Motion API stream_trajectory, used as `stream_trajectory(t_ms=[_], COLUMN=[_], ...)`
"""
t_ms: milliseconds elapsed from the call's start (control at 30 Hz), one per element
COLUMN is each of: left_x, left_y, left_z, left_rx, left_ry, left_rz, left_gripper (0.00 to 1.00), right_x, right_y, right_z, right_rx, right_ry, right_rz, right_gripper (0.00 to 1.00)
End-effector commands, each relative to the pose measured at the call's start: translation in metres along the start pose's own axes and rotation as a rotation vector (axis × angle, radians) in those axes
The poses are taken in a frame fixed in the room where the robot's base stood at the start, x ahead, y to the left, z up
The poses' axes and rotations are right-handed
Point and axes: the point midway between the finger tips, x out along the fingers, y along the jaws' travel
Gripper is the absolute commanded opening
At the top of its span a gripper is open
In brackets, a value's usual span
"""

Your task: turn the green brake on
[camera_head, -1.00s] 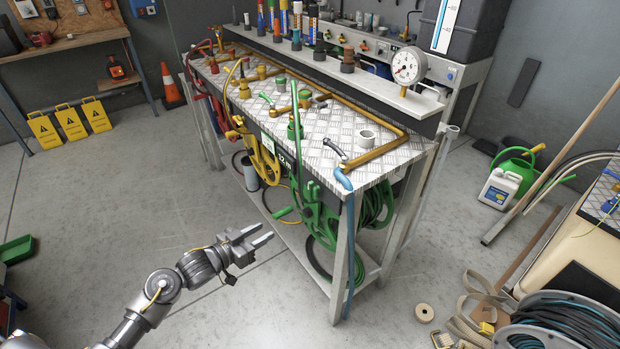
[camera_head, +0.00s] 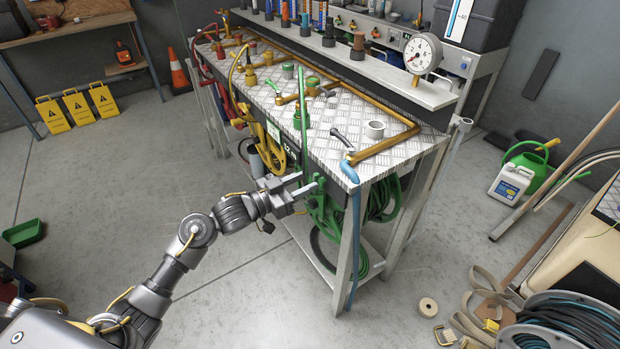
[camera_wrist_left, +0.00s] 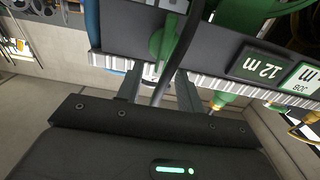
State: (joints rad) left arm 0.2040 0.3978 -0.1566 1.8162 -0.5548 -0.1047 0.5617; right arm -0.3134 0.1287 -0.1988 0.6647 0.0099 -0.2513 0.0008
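My left gripper (camera_head: 303,185) is open and points at the front side of the bench, by the green hose reel (camera_head: 380,203) under its right end. In the left wrist view my two grey fingers (camera_wrist_left: 160,84) stand apart. A green lever (camera_wrist_left: 163,40), which looks like the green brake, is on the dark rail just beyond and between the fingertips. A dark hose or rod runs across beside it. In the head view a small green part (camera_head: 321,181) shows by the fingertips. I cannot tell whether they touch the lever. My right gripper is out of view.
A blue hose (camera_head: 354,230) hangs at the corner leg. A yellow reel (camera_head: 268,150) is to the left. The floor in front is clear.

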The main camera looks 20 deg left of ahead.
Motion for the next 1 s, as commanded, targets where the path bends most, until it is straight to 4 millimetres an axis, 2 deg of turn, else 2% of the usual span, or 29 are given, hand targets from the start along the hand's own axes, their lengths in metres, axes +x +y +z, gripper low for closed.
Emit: stream_trajectory(t_ms=[100, 200, 533, 833, 1000], left_x=[0.015, 0.021, 0.025, 0.024, 0.024], left_y=[0.000, 0.000, 0.000, 0.000, 0.000], left_z=[-0.001, 0.000, 0.000, 0.001, 0.003], left_rx=[-0.001, -0.001, 0.000, 0.000, -0.001], left_ry=[0.002, 0.001, 0.000, -0.002, -0.005], left_rz=[-0.001, -0.001, -0.001, -0.001, 0.000], left_gripper=[0.37, 0.37, 0.37, 0.00, 0.00], right_x=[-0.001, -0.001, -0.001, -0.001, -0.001], right_y=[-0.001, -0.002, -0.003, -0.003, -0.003], right_z=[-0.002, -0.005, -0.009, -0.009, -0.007], right_rx=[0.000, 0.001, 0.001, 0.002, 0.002], right_ry=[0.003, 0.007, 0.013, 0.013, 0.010], right_rz=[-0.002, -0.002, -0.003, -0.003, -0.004], right_gripper=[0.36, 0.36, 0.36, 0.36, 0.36])
